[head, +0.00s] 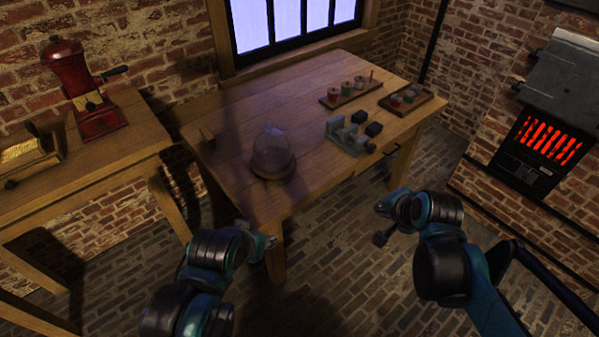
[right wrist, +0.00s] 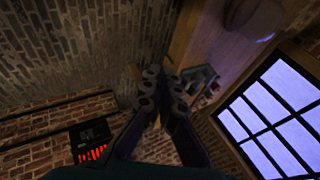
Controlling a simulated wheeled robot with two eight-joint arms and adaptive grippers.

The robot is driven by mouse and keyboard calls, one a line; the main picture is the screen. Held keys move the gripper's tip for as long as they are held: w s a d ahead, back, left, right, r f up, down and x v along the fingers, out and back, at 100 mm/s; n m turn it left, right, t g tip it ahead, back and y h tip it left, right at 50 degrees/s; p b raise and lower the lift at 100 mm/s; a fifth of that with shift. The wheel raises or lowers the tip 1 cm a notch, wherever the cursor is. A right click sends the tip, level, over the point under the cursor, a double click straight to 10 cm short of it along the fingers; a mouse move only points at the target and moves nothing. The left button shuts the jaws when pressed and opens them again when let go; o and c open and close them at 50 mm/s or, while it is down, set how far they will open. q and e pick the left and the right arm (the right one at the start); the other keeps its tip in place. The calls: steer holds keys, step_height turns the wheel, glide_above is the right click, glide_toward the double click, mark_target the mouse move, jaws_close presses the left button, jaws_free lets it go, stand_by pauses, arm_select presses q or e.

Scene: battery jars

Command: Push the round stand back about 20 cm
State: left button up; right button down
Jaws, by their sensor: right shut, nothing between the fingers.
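The round stand (head: 272,173) is a dark wooden disc near the front left of the wooden table, with a clear glass dome (head: 272,148) over it. Its round base (right wrist: 236,14) also shows at the top of the right wrist view. My left gripper (head: 268,238) is low in front of the table's front edge, apart from the stand; its finger opening is too small and dark to read. My right gripper (head: 381,222) is shut and empty in front of the table, to the right of the stand and apart from it. Its fingers (right wrist: 163,78) show close up in the right wrist view.
A grey vise-like device (head: 347,133) stands to the right of the stand. Two trays (head: 345,101) (head: 428,102) with small coloured jars lie at the back right. Behind the stand, the tabletop (head: 255,100) is clear. A red grinder (head: 92,95) stands on the left side table.

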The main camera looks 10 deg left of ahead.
steer(key=w+a+f+m+y+p, duration=0.1)
steer(key=w+a+m, duration=0.4)
steer(key=w, duration=0.2)
steer(key=m+g+y, duration=0.1)
steer(key=m+y, duration=0.2)
steer(key=m, duration=0.9)
glide_toward(289, 175)
steer(key=f, duration=0.4)
steer(key=shift+s+d+f, duration=0.1)
steer(key=shift+d, duration=0.15)
steer(key=w+a, duration=0.1)
steer(key=w+a+b, duration=0.1)
steer(key=shift+w+a+f, duration=0.15)
steer(key=shift+a+f, duration=0.1)
steer(key=shift+a, duration=0.05)
steer(key=shift+w+a+r+b, duration=0.15)
steer(key=shift+w+a+b, duration=0.15)
steer(key=shift+w+a, duration=0.15)
